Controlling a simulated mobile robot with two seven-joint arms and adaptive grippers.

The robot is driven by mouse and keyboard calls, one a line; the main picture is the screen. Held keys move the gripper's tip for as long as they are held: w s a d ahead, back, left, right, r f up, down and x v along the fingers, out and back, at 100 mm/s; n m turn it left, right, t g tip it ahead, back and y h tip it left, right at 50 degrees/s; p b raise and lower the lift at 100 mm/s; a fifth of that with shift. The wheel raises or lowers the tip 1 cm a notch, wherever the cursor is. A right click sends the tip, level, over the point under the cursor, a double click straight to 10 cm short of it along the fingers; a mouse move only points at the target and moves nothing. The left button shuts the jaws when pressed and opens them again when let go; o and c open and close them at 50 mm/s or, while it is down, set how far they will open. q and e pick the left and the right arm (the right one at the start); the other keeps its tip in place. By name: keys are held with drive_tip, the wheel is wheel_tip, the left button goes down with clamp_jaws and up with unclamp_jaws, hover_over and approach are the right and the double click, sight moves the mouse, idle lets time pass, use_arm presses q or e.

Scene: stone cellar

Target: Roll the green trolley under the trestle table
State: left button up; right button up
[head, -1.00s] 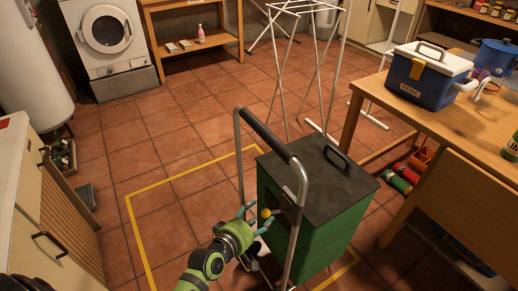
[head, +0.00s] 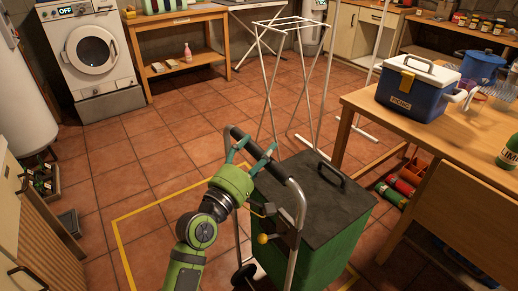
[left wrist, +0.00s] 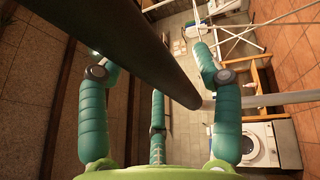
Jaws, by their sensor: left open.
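The green trolley (head: 318,243) stands upright on the tiled floor, with a dark lid (head: 312,198) and a metal push frame. Its black handle grip (head: 242,138) also shows in the left wrist view (left wrist: 130,45), crossing between my fingers. My left gripper (head: 251,147) is open at this grip, with fingers on both sides of it; I cannot tell whether they touch it. The wooden trestle table (head: 372,103) stands to the right of the trolley, apart from it. My right gripper is not in view.
A white drying rack (head: 268,95) stands just behind the trolley. Red and green rolls (head: 397,187) and an orange caddy (head: 412,170) lie beneath the table. A blue cooler (head: 413,95) sits on top. Yellow tape (head: 160,199) marks the floor around the trolley; tiles to the left are clear.

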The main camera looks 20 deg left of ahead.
use_arm(q)
drive_tip(key=shift+w+d, duration=0.1)
drive_tip(key=shift+w, duration=0.15)
clamp_jaws()
drive_tip(key=shift+w+r, duration=0.1)
